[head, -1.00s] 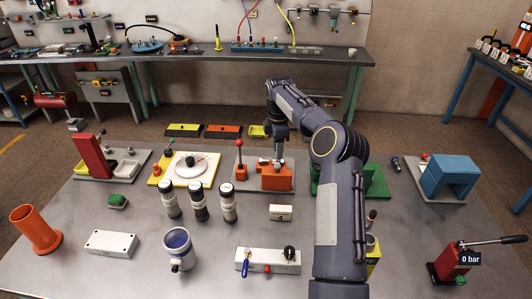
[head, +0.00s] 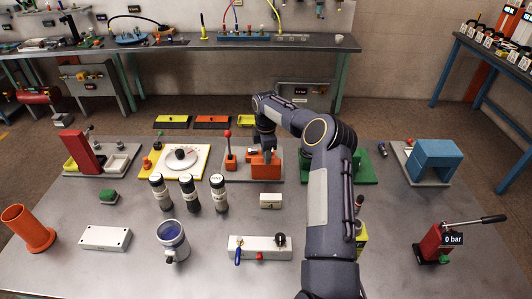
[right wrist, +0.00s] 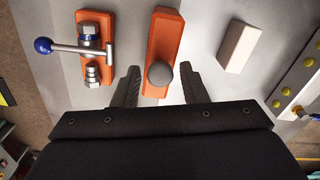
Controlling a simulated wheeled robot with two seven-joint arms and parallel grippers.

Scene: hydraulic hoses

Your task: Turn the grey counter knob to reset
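A grey round knob (right wrist: 160,74) sits on an orange block (right wrist: 164,32) in the right wrist view. I take it for the counter knob, though no counter reading is legible. My right gripper (right wrist: 160,69) is open, pointing down, with one finger on each side of the knob; I see no clear contact. In the head view the right gripper (head: 267,151) is over the orange fixture (head: 266,171) at the table's middle, and the arm partly hides it. My left gripper is not in view.
A T-handle with a blue ball (right wrist: 43,45) stands left of the knob in the wrist view. A pale block (right wrist: 238,46) lies to its right. A red-ball lever (head: 228,134), several dark bottles (head: 189,193) and a white valve block (head: 260,247) stand nearby.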

